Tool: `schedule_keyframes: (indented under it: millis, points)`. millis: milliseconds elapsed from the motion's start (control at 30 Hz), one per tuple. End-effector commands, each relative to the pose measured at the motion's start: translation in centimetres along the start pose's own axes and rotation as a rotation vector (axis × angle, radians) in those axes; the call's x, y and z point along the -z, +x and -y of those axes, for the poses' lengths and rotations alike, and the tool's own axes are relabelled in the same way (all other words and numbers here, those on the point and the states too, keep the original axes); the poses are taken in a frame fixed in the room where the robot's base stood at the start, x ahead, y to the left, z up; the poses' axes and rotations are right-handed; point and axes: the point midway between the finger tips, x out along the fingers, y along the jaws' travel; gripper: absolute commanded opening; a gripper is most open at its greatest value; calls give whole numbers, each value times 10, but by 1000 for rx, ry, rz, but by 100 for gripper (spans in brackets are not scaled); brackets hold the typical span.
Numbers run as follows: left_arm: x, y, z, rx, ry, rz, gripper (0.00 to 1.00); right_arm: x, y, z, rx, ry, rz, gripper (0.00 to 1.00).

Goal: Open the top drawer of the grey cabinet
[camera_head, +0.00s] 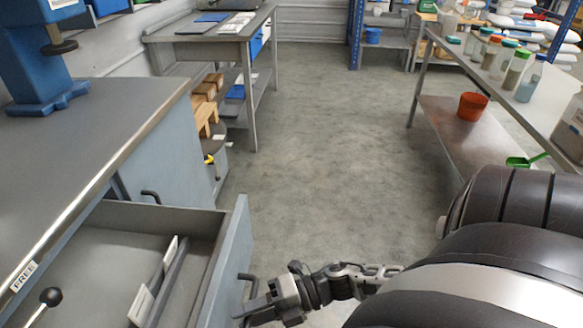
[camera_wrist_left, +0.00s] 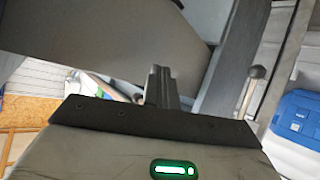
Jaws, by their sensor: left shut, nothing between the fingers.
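The grey cabinet (camera_head: 150,110) stands at the left of the head view. Its top drawer (camera_head: 222,215) is pulled out, with the inside showing. A dark bar handle (camera_head: 248,284) is on the drawer front. My right gripper (camera_head: 248,310) is at this handle, its fingers pointing left. Whether its fingers are closed around the bar is unclear. My left gripper (camera_wrist_left: 162,86) shows in the left wrist view with its fingers together and empty. It is outside the head view.
A black-knobbed lever (camera_head: 50,297) stands near a FREE label (camera_head: 22,277) on the cabinet's edge. White cards (camera_head: 155,280) stand in the drawer. A bench with bottles (camera_head: 525,78) is at the right. The floor (camera_head: 320,150) between is clear.

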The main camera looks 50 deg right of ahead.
Motion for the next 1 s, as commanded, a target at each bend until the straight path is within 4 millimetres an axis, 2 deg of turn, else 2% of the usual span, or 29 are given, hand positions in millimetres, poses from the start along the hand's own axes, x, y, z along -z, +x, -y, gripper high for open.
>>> schedule_keyframes:
  millis: [167, 500, 700, 833, 1000]
  points:
    - [0, 0, 0, 0, 0, 0, 0, 0, -17, 2, 5, 1, 1, 34]
    - [-1, 0, 0, 0, 0, -1, 0, 1, -96, 2, 6, 3, 0, 34]
    - [0, 0, 0, -1, 0, -1, 0, 0, -136, 0, 4, 0, -1, 34]
    - [0, 0, 0, -1, 0, -2, 0, 0, -152, 1, 3, 1, 0, 34]
    - [0, 0, 0, -1, 0, -2, 0, 0, -159, 0, 1, -1, -1, 34]
